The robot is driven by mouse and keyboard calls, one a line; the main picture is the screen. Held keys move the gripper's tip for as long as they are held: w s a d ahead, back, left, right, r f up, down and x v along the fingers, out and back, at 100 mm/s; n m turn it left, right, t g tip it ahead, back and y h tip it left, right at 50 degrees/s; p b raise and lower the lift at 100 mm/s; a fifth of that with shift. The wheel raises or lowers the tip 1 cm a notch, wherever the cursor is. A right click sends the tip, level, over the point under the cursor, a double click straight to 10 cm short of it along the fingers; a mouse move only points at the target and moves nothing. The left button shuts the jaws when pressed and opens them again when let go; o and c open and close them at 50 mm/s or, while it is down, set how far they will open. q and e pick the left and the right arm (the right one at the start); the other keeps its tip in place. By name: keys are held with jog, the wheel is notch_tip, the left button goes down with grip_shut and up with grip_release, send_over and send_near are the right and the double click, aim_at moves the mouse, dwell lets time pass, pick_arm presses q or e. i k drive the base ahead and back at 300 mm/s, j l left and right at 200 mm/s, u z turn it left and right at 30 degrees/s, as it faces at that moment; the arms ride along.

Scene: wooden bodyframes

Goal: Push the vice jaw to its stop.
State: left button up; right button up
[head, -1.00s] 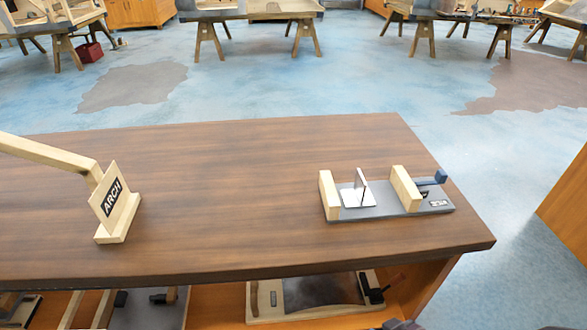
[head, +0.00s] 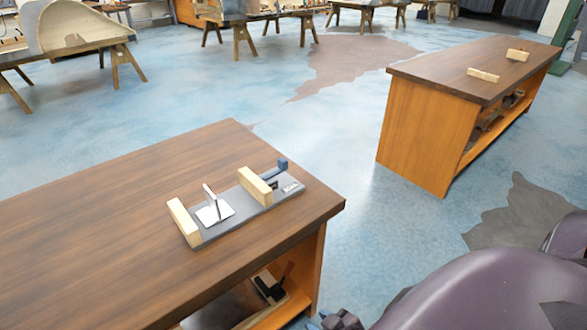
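The vice (head: 240,205) lies on the corner of the near wooden bench, left of the picture's middle. It has a grey base with two upright pale wooden jaws, one at the left end (head: 184,222) and one toward the right (head: 256,186). A gap separates them, and a bent white metal plate (head: 215,208) stands in it. A blue handle (head: 281,166) sits at the far right end. My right gripper (head: 340,321) shows only as a dark piece at the bottom edge, below and apart from the vice; its fingers are unclear. My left gripper is out of view.
The near bench top (head: 110,215) is clear left of the vice, with a shelf (head: 290,290) below. A second bench (head: 460,70) with two small wooden pieces stands at right. Blue floor (head: 320,150) lies open between. Trestles stand behind.

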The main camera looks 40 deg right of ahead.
aim_at(262, 190)
jog(key=z, duration=1)
